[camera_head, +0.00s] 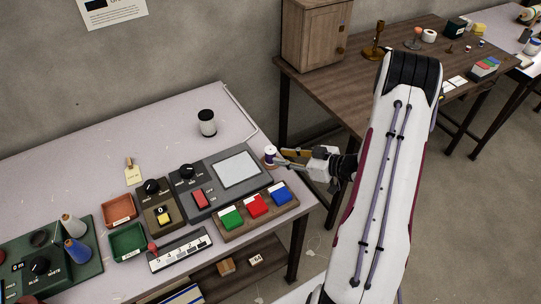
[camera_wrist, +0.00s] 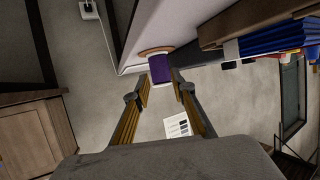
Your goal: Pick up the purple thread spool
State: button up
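The thread spool (camera_head: 270,155) is small, with a white top and a purple body, and stands near the right edge of the pale table (camera_head: 80,165). In the wrist view its purple side (camera_wrist: 161,69) shows just past the fingertips, roughly centred between them. My gripper (camera_head: 279,157) reaches in from the right, low over the table edge, with its tips close to the spool. In the wrist view my gripper (camera_wrist: 161,84) is open, with a finger on each side. I cannot tell whether either finger touches the spool.
A grey console (camera_head: 225,178) stands just left of the spool, with a block of green, red and blue buttons (camera_head: 256,206) in front. A black-and-white cylinder (camera_head: 207,123) stands farther back. A brown table with a wooden cabinet (camera_head: 312,32) is behind my arm.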

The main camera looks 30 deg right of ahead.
aim_at(271, 155)
jog(key=shift+w+a+f, duration=0.15)
jog(key=shift+w, duration=0.15)
jog(key=shift+x, duration=2.6)
jog(key=shift+c, duration=0.4)
jog(key=c, duration=0.5)
